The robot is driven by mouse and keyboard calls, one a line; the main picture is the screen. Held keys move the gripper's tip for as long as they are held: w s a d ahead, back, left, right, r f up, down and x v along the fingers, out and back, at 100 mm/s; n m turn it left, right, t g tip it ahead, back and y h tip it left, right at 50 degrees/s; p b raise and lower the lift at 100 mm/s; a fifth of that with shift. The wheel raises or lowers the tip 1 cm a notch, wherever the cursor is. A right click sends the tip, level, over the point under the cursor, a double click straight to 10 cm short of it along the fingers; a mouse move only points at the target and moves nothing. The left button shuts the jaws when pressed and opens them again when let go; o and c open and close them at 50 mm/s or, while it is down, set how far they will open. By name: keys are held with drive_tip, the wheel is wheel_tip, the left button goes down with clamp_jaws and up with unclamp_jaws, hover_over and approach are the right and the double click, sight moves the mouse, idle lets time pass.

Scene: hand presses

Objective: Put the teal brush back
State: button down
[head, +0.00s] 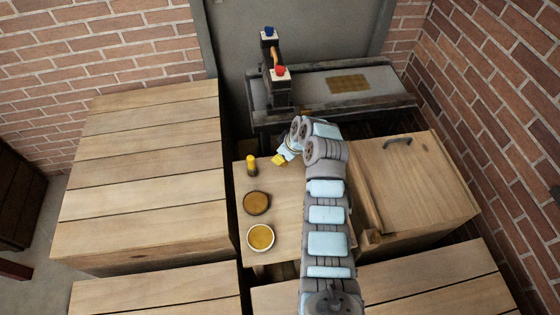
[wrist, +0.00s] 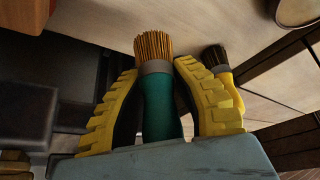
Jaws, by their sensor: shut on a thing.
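The teal brush (wrist: 157,105) stands between the two yellow fingers of my gripper (wrist: 160,95) in the wrist view, with its tan bristles pointing up in the picture. The gripper is shut on its teal handle, just below the grey collar. In the head view my gripper (head: 279,159) is over the far part of the small wooden table (head: 285,205); the brush itself is hidden there. A second brush, yellow with dark bristles (head: 252,166), stands on the table left of my gripper. It also shows in the wrist view (wrist: 218,62), behind the right finger.
A dark round dish (head: 257,203) and a pale-rimmed dish with amber contents (head: 261,238) sit on the small table. A hand press (head: 345,88) stands behind. A wooden cabinet with a handle (head: 420,185) is at right, and a bare slatted table (head: 145,170) at left.

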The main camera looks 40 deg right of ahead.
drive_tip(key=shift+w+d+f, duration=0.1)
drive_tip(key=shift+w+f, duration=0.05)
drive_tip(key=shift+f, duration=0.25)
drive_tip(key=shift+f+b, duration=0.9)
drive_tip(key=shift+f, duration=0.5)
drive_tip(key=shift+w, duration=0.1)
drive_tip(key=shift+f, duration=0.15)
drive_tip(key=c, duration=1)
unclamp_jaws()
drive_tip(key=shift+o, duration=0.2)
